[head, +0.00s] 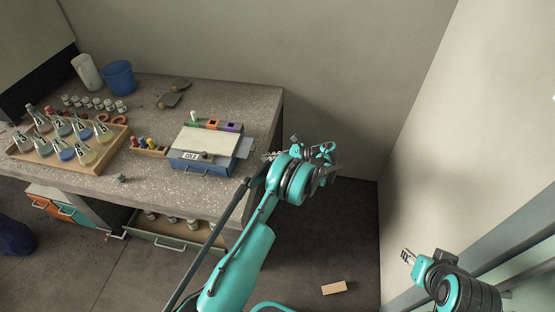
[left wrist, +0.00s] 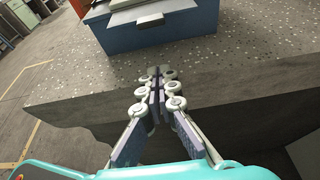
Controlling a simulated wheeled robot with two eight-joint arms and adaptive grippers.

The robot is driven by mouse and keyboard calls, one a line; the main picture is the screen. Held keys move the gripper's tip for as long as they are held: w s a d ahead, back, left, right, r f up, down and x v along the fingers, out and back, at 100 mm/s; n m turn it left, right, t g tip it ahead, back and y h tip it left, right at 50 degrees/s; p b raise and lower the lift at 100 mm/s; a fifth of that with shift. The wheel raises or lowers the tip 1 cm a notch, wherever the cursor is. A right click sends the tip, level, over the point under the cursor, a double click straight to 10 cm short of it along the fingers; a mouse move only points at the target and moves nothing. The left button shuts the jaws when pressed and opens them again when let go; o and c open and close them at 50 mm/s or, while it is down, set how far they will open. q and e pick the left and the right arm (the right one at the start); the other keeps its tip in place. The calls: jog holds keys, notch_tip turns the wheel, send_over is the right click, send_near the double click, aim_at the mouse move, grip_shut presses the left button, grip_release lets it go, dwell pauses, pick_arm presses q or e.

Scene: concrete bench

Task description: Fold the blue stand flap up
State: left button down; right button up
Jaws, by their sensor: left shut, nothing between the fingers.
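The blue stand (head: 200,165) sits near the bench's right end, with a pale top, a white label and a front handle. A light blue flap (head: 245,147) sticks out from its right side, roughly level. My left gripper (head: 267,156) is shut and empty, just right of the flap near the bench edge; I cannot tell if they touch. In the left wrist view the shut fingers (left wrist: 155,78) point at the blue stand (left wrist: 150,32), apart from it. My right gripper (head: 405,256) is at the lower right, far from the bench; its fingers are too small to judge.
A wooden tray (head: 105,155) of numbered flasks, a small rack (head: 150,152) and a blue cup (head: 119,77) stand on the bench left of the stand. An open drawer (head: 165,229) juts out below. A wooden block (head: 334,288) lies on the floor.

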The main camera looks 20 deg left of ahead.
aim_at(247, 148)
pick_arm(q)
jog(key=a+r+b, duration=0.2)
jog(key=a+r, duration=0.1)
jog(key=shift+s, duration=0.4)
jog(key=shift+a, duration=0.1)
